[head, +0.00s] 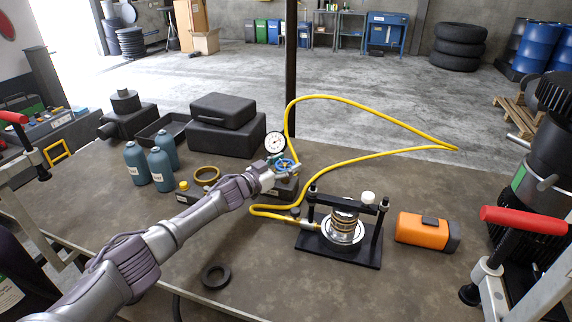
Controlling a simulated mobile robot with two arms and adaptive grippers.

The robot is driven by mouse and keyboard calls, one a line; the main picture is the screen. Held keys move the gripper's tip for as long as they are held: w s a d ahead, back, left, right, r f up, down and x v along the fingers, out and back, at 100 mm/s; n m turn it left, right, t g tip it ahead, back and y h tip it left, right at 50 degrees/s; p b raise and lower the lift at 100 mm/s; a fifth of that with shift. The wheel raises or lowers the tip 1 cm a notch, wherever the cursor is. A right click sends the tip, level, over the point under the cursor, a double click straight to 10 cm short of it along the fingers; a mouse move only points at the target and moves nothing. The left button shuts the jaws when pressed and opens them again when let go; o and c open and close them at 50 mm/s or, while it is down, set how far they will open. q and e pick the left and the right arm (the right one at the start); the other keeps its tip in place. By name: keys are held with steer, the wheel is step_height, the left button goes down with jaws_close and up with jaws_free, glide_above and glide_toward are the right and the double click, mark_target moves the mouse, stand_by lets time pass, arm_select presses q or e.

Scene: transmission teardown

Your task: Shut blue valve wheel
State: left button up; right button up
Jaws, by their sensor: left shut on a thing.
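The blue valve wheel (286,164) sits on a small valve fitting beside a round white pressure gauge (274,143), near the middle of the table. My left arm reaches in from the lower left, and my left gripper (273,170) is shut on the wheel at its left side. The fingers are small in the picture and partly merge with the wheel. A yellow hose (330,98) loops from beside the valve to the right and back to the press. My right gripper does not show.
A black press stand (340,250) holding a metal clutch drum is right of my arm, with an orange case (427,231) beside it. Teal bottles (136,164), a black case (222,138) and an amber ring (207,174) stand left. A dark ring (216,276) lies in front.

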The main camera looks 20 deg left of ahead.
arm_select(q)
steer(key=shift+m+g+h, duration=0.3)
steer(key=shift+m+h, duration=0.1)
steer(key=shift+h, duration=0.1)
steer(key=o, duration=1.2)
steer(key=shift+c, duration=0.2)
steer(key=v, duration=1.2)
